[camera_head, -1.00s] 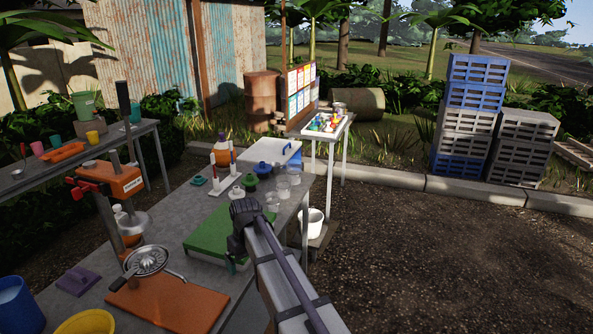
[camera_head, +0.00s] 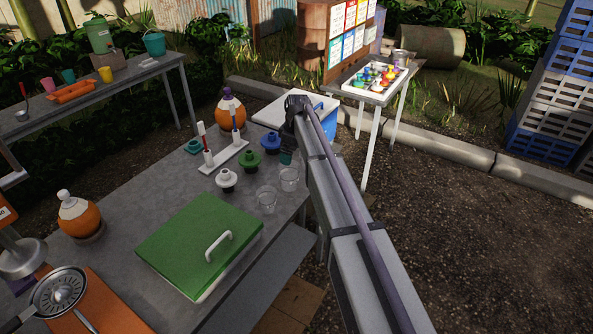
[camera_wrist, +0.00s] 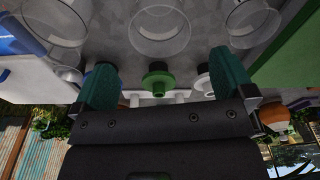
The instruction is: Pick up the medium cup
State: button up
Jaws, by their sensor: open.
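Several clear cups stand on the grey table. Two show in the head view, one nearer the green lid (camera_head: 266,201) and one behind it (camera_head: 289,179). In the wrist view clear cups line the top: a middle one (camera_wrist: 160,42), a right one (camera_wrist: 253,24) and a left one (camera_wrist: 52,24). I cannot tell which is the medium cup. My gripper (camera_wrist: 165,62) is open, its teal fingers spread apart with nothing held. The middle cup shows near the gap between them. In the head view my arm hides most of the gripper; one teal finger shows.
A green-lidded box (camera_head: 196,240) lies in front of the cups. Green (camera_head: 249,160), blue (camera_head: 270,142) and white (camera_head: 226,180) knobbed pieces stand behind them. A white-and-blue cooler (camera_head: 268,112) is at the table's far end. Bare tabletop lies left of the box.

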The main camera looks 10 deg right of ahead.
aim_at(289, 177)
jog(key=f+b, duration=0.5)
jog(key=shift+a+f+b, duration=0.4)
jog(key=f+b, duration=0.3)
jog(key=w+f+b, duration=0.1)
jog(key=f+b, duration=0.1)
jog(key=shift+a+f, duration=0.15)
jog(key=shift+s+r, duration=0.1)
jog(key=shift+r, duration=0.15)
jog(key=c, duration=0.8)
jog(key=shift+o, duration=0.2)
